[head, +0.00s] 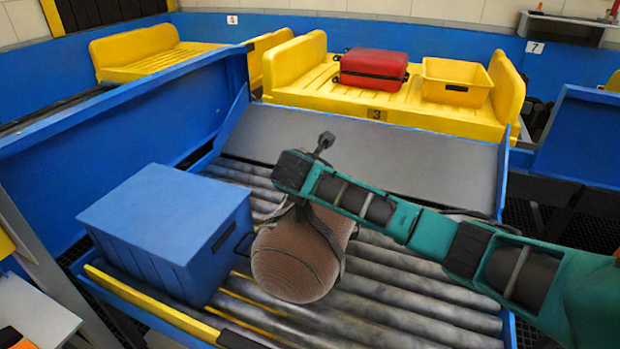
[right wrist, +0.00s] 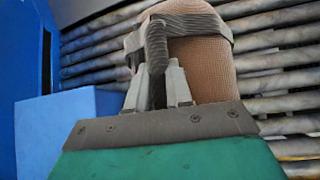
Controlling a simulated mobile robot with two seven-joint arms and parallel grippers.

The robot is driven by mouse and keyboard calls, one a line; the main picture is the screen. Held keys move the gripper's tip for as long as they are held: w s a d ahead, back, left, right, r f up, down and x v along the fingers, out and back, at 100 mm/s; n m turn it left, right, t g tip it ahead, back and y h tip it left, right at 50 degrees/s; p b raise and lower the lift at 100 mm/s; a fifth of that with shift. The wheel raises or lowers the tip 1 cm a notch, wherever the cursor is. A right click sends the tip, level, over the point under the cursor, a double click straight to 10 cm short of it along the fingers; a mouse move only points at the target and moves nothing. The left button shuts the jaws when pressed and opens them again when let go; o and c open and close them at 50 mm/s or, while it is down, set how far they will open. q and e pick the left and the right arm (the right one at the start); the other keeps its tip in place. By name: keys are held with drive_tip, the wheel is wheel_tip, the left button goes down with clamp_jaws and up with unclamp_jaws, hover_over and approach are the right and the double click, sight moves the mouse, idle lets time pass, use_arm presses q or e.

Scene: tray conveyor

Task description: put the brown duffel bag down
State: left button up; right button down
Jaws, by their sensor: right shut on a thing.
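The brown duffel bag (head: 295,260) is a rounded brown bag with dark straps, over the roller conveyor in the head view. My right gripper (head: 297,203) is shut on its strap at the top of the bag. In the right wrist view the fingers (right wrist: 160,88) close on the dark strap, with the brown bag (right wrist: 203,62) just behind. I cannot tell whether the bag's underside touches the rollers. My left gripper is not in view.
A blue lidded box (head: 165,225) stands on the rollers (head: 400,295) just left of the bag. Rollers to the right are bare. A grey sloped plate (head: 370,155) leads to a yellow tray (head: 330,98) holding a red suitcase (head: 373,68) and a yellow crate (head: 455,80).

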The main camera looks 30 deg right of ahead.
wheel_tip(320, 180, down, 3)
drive_tip(key=shift+f, duration=0.15)
drive_tip(key=c, duration=1.4)
unclamp_jaws()
drive_tip(key=shift+f, duration=0.25)
drive_tip(key=o, duration=0.4)
drive_tip(key=shift+s, duration=0.1)
drive_tip(key=shift+c, duration=0.2)
drive_tip(key=shift+r, duration=0.15)
